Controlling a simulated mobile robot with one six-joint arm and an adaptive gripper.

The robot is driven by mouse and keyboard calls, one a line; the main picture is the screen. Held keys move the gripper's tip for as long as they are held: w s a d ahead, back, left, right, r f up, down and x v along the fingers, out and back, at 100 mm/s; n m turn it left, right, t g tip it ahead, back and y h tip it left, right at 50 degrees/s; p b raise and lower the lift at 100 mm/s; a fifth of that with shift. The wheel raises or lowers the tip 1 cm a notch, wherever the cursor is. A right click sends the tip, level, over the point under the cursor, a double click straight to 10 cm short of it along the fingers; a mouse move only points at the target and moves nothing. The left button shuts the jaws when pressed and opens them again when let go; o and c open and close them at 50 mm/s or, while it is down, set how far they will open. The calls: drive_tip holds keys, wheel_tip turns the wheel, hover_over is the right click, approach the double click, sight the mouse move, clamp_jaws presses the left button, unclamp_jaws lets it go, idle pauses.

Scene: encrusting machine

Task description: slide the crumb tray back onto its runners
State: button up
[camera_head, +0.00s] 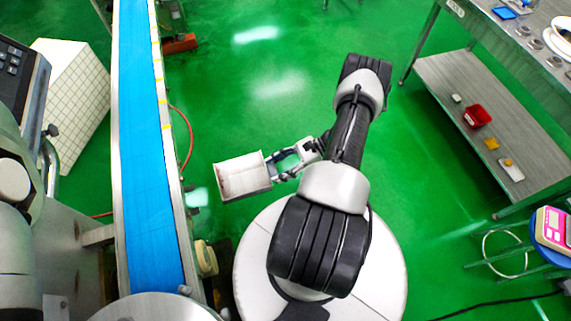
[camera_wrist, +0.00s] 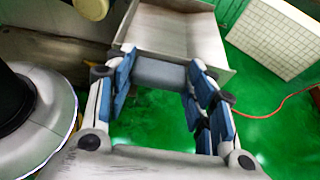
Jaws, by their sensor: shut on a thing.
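The crumb tray (camera_head: 243,176) is a shallow, pale metal tray with raised sides. It is held in the air over the green floor, to the right of the blue conveyor and apart from it. My gripper (camera_head: 284,163) is at its right end, shut on it. In the wrist view the tray (camera_wrist: 180,32) extends away from my gripper (camera_wrist: 161,72), whose blue-padded fingers close on the grey grip block (camera_wrist: 160,75) at the tray's near end. I cannot make out the runners in either view.
The blue conveyor belt (camera_head: 146,150) runs along the left, with a metal machine (camera_head: 75,255) at lower left. A white tiled block (camera_head: 75,95) stands beyond it. A red hose (camera_head: 188,140) lies by the conveyor. A steel table (camera_head: 500,110) is at right. The floor between is clear.

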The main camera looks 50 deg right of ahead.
drive_tip(key=x, duration=0.4)
drive_tip(key=shift+w+a+r, duration=0.15)
drive_tip(key=shift+a+r, duration=0.1)
drive_tip(key=w+a+p, duration=0.1)
drive_tip(key=w+a, duration=0.1)
drive_tip(key=w+a+p, duration=0.1)
drive_tip(key=a+p, duration=0.1)
drive_tip(key=a, duration=0.1)
drive_tip(key=w+a+p, duration=0.1)
drive_tip(key=w+a, duration=0.1)
drive_tip(key=a, duration=0.1)
drive_tip(key=shift+w+a, duration=0.15)
drive_tip(key=shift+w, duration=0.15)
drive_tip(key=w+a, duration=0.6)
drive_tip(key=a, duration=0.2)
drive_tip(key=shift+a, duration=0.3)
drive_tip(key=shift+f, duration=0.3)
idle(0.4)
drive_tip(key=o, duration=1.3)
